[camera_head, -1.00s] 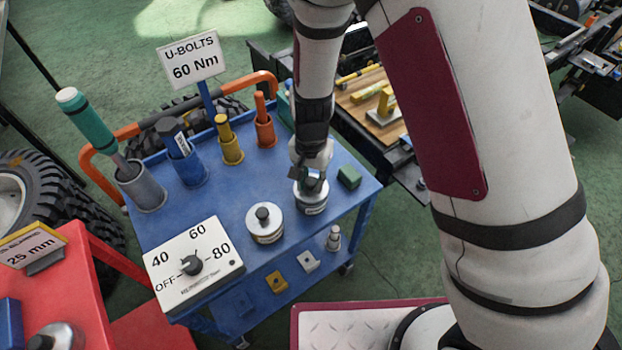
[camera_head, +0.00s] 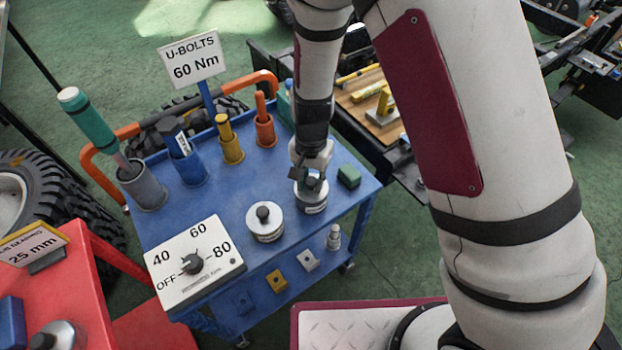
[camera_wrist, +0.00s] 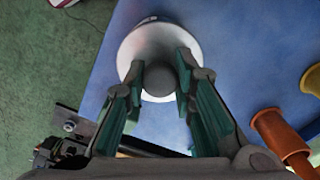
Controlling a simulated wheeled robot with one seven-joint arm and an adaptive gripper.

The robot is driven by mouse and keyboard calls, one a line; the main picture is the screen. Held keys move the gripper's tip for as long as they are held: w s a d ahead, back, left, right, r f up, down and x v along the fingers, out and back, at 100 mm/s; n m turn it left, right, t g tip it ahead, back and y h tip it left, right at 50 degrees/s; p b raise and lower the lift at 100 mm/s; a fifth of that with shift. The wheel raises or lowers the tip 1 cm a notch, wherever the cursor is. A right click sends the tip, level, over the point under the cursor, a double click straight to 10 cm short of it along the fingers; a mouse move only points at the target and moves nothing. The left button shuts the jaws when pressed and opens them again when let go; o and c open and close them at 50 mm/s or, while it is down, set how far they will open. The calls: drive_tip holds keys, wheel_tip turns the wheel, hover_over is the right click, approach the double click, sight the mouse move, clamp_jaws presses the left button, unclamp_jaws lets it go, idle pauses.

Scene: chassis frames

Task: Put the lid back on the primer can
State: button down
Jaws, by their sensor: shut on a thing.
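A silver-white can (camera_head: 311,205) with a printed label stands near the right front of the blue cart top. My gripper (camera_head: 312,181) points down over it. In the wrist view, my gripper (camera_wrist: 158,80) is shut on the dark round knob (camera_wrist: 161,77) of a pale lid (camera_wrist: 146,46). The lid lies over the can, and the can's labelled side shows beyond it. I cannot tell whether the lid is fully seated.
A green block (camera_head: 349,176) sits close to the right of the can. A dial box (camera_head: 193,262) stands at the front left. Coloured holders with tools (camera_head: 230,148) line the cart's back. The lower shelf holds several small parts (camera_head: 308,260).

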drive_tip(key=c, duration=1.3)
unclamp_jaws()
drive_tip(key=o, duration=0.5)
drive_tip(key=shift+r+p, duration=1.95)
drive_tip(key=shift+r, duration=1.6)
